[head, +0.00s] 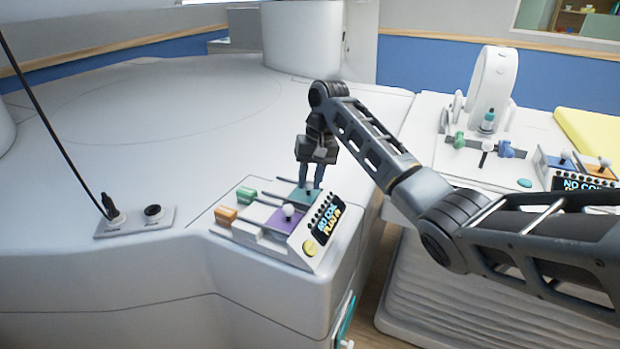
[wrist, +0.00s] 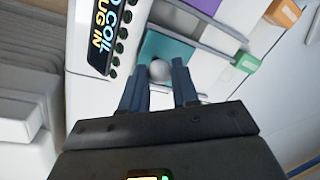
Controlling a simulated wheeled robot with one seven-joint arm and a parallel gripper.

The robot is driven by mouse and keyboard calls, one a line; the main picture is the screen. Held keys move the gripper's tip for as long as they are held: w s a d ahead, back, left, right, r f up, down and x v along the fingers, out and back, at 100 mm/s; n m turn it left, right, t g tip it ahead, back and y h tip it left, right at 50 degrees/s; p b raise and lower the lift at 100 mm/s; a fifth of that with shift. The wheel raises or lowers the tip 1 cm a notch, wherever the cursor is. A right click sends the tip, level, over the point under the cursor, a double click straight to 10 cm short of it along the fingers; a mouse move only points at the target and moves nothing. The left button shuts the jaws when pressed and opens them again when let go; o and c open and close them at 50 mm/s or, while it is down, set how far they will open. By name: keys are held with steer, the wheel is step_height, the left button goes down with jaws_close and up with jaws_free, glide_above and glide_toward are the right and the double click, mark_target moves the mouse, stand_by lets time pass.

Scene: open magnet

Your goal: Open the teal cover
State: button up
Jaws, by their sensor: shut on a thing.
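The teal cover (head: 296,200) is on the control box at the corner of the white magnet housing, and looks closed. In the wrist view, the teal cover (wrist: 165,46) carries a round white knob (wrist: 160,71). My gripper (head: 311,187) comes down on it from above, its fingers partly hiding the cover in the head view. In the wrist view, the fingers of my gripper (wrist: 160,77) stand on either side of the knob, shut on it.
A purple cover (head: 283,222) with its own white knob sits beside the teal one. A display panel (head: 328,222) and yellow button (head: 309,247) are at the box's front. Green (head: 246,194) and orange (head: 225,215) plugs stand behind. A bed with another box (head: 575,172) is at right.

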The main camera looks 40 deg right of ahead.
jaws_close()
steer(key=w, duration=0.2)
steer(key=w+a, duration=0.1)
steer(key=w, duration=0.1)
steer(key=w+a, duration=0.1)
steer(key=w, duration=0.1)
steer(key=shift+w, duration=0.2)
steer(key=o, duration=0.9)
jaws_free()
steer(key=shift+a, duration=0.1)
steer(key=shift+o, duration=0.2)
step_height(320, 180, up, 8)
steer(key=s+d, duration=0.1)
steer(key=shift+f, duration=0.15)
steer(key=shift+d, duration=0.1)
